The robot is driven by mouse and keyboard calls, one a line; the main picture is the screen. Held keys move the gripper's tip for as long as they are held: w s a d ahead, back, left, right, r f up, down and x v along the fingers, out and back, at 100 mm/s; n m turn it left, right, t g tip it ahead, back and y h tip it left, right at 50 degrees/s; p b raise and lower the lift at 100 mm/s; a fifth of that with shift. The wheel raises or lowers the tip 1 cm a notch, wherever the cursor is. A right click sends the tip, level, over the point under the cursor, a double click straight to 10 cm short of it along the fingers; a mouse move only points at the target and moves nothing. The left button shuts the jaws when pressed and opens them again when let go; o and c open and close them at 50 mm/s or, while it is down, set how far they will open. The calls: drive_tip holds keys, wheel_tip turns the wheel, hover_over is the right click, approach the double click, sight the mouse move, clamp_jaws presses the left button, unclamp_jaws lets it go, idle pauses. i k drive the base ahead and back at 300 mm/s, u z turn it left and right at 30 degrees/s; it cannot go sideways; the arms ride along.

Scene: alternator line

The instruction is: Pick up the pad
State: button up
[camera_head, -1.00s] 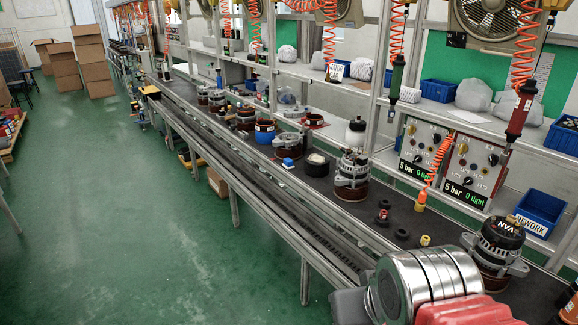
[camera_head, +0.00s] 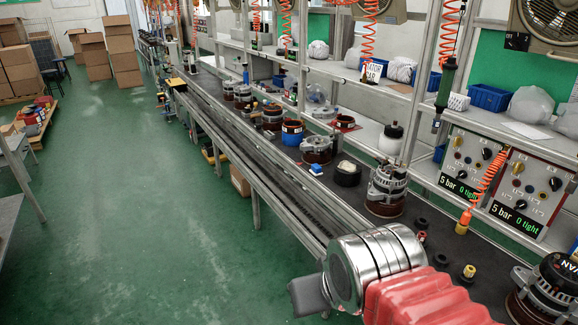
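I cannot make out for sure which thing is the pad. A black round holder (camera_head: 346,177) with a cream top lies on the dark conveyor bench (camera_head: 445,240), beside a small blue block (camera_head: 316,169). Small black rings (camera_head: 421,223) and a small yellow-topped piece (camera_head: 467,273) lie nearer on the same bench. My arm, with its silver joint and red sleeve, fills the bottom middle and hides part of the bench's near edge.
Alternators (camera_head: 386,190) stand along the bench, with another (camera_head: 548,290) at the right edge. Blue bins (camera_head: 489,97) sit on the shelf. The green floor left of the bench is mostly clear; a pallet (camera_head: 38,130) lies farther left.

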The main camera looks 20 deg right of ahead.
sight(316, 170)
drive_tip(key=u, duration=0.5)
drive_tip(key=i, duration=2.15)
drive_tip(key=z, duration=0.4)
drive_tip(key=i, duration=0.65)
drive_tip(key=z, duration=1.05)
drive_tip(key=i, duration=0.7)
drive_tip(key=z, duration=0.4)
